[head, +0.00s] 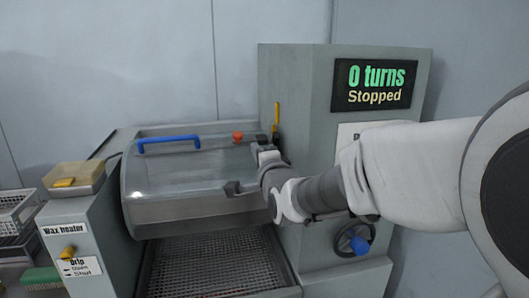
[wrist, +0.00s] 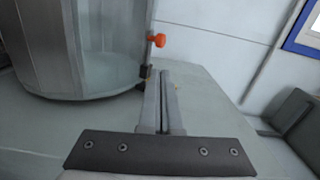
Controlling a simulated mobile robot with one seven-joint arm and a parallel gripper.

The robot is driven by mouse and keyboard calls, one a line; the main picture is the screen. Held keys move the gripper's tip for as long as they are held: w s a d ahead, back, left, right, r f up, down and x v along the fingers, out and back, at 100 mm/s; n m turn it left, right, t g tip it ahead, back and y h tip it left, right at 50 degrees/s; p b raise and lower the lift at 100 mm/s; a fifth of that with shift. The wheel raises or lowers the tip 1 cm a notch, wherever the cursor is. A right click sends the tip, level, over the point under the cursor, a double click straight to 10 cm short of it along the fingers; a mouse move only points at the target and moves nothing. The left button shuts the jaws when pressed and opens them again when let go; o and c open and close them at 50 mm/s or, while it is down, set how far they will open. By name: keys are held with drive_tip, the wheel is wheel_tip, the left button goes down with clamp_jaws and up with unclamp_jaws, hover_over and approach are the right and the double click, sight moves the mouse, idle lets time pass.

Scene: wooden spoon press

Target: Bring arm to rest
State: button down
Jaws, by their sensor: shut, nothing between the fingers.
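My gripper (head: 264,150) is at the right end of the machine's clear lid, in front of the grey cabinet, with my arm reaching in from the right. In the wrist view its two grey fingers (wrist: 161,76) are together and hold nothing. The tips are close to a small dark fitting below an orange knob (wrist: 157,40); I cannot tell whether they touch it. The knob also shows in the head view (head: 238,136). The curved clear lid (head: 190,172) is down over the drum housing. The display (head: 374,86) reads "0 turns" and "Stopped".
A blue handle (head: 168,142) is on the lid, and a yellow lever (head: 276,115) stands beside my gripper. A blue handwheel (head: 354,240) sits low on the cabinet. The wax heater (head: 70,235) stands at left. A mesh tray (head: 215,265) lies below the lid.

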drive_tip(key=s+d+n+g+h+p, duration=0.2)
drive_tip(key=s+d, duration=0.4)
drive_tip(key=s, duration=0.4)
drive_tip(key=s+d+f+n+g+h+p, duration=0.1)
drive_tip(key=s+d+n+g+p, duration=0.2)
drive_tip(key=s, duration=0.8)
drive_tip(key=s+d+f+n+g+h+p, duration=0.1)
drive_tip(key=s+d+n+g+h+p, duration=0.1)
drive_tip(key=s+d+n+g, duration=0.4)
drive_tip(key=s+d+n+p, duration=0.1)
drive_tip(key=s+d+n, duration=0.1)
drive_tip(key=s, duration=0.3)
drive_tip(key=shift+d+h, duration=0.3)
drive_tip(key=shift+d, duration=0.55)
drive_tip(key=c, duration=1.6)
unclamp_jaws()
